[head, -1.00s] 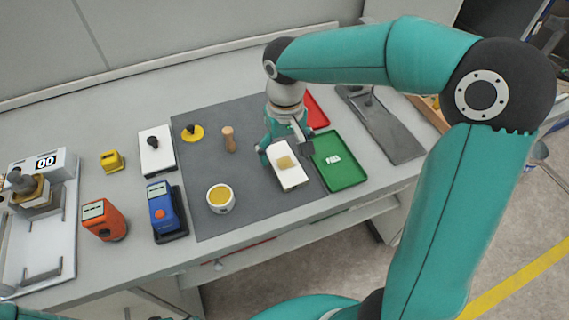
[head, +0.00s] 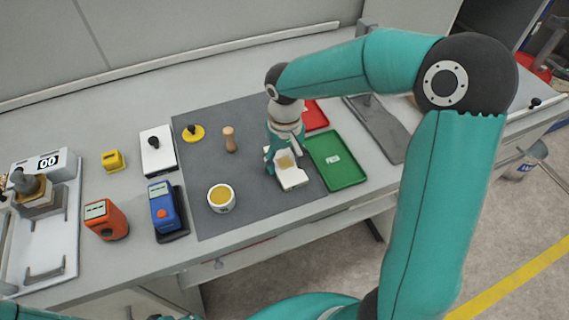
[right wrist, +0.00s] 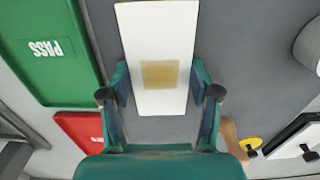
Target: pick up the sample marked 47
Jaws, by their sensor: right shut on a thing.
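The sample is a white rectangular panel with a tan square patch. It shows in the head view (head: 291,179) and in the right wrist view (right wrist: 156,110). No number 47 can be read on it from here. My right gripper (head: 283,163) is shut on the panel, with a finger at each long edge; the fingers also show in the right wrist view (right wrist: 158,88). I cannot tell whether the panel rests on the dark grey mat (head: 250,215) or is just above it. My left gripper is not in view.
Right of the panel lie a green tray (head: 350,178) marked PASS and a red tray (head: 314,117). Blue (head: 162,210) and orange (head: 105,220) meters stand further left.

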